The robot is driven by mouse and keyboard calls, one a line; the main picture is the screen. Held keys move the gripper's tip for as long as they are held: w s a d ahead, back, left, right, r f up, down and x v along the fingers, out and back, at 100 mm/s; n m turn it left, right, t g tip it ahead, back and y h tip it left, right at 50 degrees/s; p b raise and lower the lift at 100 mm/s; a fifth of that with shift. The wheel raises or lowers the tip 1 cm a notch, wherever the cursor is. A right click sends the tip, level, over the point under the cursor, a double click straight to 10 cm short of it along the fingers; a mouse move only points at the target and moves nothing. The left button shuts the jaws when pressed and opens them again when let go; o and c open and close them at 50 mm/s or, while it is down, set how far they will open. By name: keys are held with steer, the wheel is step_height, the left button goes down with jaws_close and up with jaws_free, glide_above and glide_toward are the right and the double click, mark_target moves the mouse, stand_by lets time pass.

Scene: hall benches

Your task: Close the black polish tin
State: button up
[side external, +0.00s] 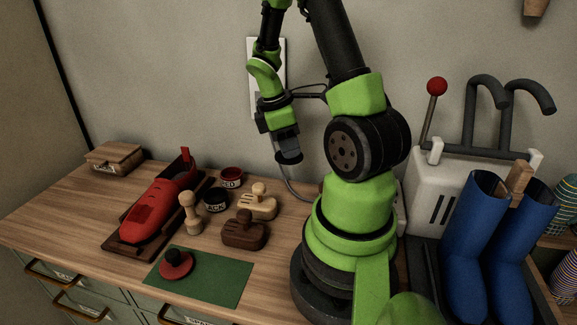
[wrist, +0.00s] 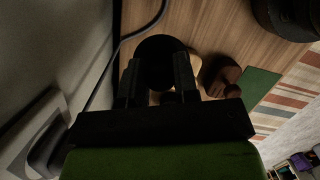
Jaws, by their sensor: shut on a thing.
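The black polish tin (side external: 215,200) stands on the wooden bench among the brushes, with a pale label on its side and a dark top; I cannot make out whether its mouth is open. My gripper (side external: 289,153) is up and to the right of the tin, well above the bench. It is shut on a round black lid (side external: 290,159), held roughly level and apart from the tin. In the wrist view the black lid (wrist: 157,50) sits between the two dark fingers (wrist: 155,80) and hides part of the bench. The tin cannot be made out there.
A red tin (side external: 231,176) stands just behind the black one. A pale brush (side external: 258,205), a dark brush (side external: 243,233) and a wooden dauber (side external: 190,213) crowd around. A red shoe (side external: 152,210) is at left.

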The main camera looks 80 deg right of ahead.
step_height(320, 180, up, 3)
steer(key=shift+f, duration=0.2)
steer(key=shift+w+r, duration=0.25)
steer(key=w+a+f+n+t+h, duration=0.1)
steer(key=w+a+f+n, duration=0.15)
steer(key=w, duration=0.55)
steer(key=w+a+f+n, duration=0.2)
steer(key=w+a+n, duration=0.15)
steer(key=w, duration=0.45)
steer(key=shift+w+a+x, duration=0.1)
steer(key=shift+a+x, duration=0.05)
steer(key=shift+x, duration=0.9)
steer(key=shift+w+a+x, duration=0.1)
steer(key=shift+x, duration=0.95)
steer(key=shift+w+a+x, duration=0.1)
steer(key=shift+a+x, duration=0.05)
steer(key=shift+x, duration=0.9)
steer(key=shift+f, duration=0.25)
steer(key=o, duration=1.4)
steer(key=shift+o, duration=0.2)
